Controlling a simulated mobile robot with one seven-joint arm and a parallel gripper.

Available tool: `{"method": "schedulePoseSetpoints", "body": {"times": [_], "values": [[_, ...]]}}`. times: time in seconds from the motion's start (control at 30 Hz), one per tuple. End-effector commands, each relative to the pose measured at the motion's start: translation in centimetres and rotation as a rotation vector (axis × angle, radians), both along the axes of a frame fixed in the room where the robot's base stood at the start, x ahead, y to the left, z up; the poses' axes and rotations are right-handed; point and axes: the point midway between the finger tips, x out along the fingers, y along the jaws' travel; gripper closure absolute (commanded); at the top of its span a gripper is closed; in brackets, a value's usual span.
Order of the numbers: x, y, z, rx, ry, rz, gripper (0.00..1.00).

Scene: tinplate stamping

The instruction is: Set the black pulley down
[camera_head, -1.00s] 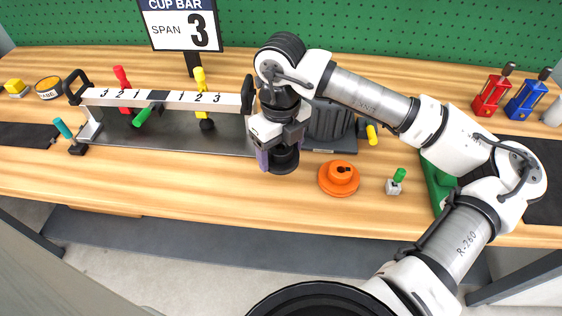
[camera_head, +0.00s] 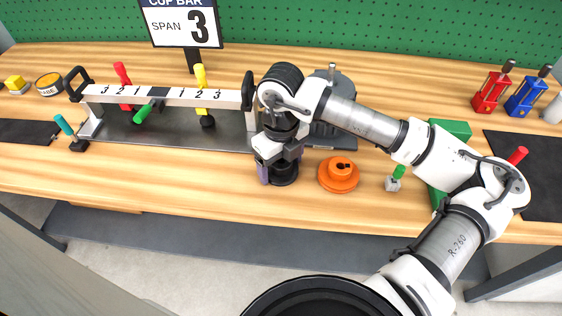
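The black pulley (camera_head: 284,173) is at the lower end of my gripper (camera_head: 277,172), just left of an orange pulley (camera_head: 339,175) on the wooden bench. A purple-grey finger shows at the left side of the black pulley, and the other finger is mostly hidden behind it. My gripper appears shut on the pulley. The pulley is upright and low over the bench front; I cannot tell whether its base touches the wood.
The white numbered bar (camera_head: 170,96) with coloured handles stands to the left. A grey block (camera_head: 330,132) is behind my wrist. A small green-topped part (camera_head: 395,178) and a green block (camera_head: 449,130) are to the right. Bare bench lies in front.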

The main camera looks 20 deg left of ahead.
Motion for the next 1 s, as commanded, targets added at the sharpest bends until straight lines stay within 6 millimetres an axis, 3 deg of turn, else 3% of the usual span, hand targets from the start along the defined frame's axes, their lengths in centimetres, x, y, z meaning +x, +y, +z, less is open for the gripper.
{"method": "schedulePoseSetpoints", "body": {"times": [0.1,0.53,1.0], "values": [[0.0,0.0,0.1,0.000,0.000,0.000,0.08],[0.1,0.0,0.9,0.000,-0.004,-0.001,0.08],[0.0,0.0,10.3,-0.001,-0.003,-0.001,0.08]]}}
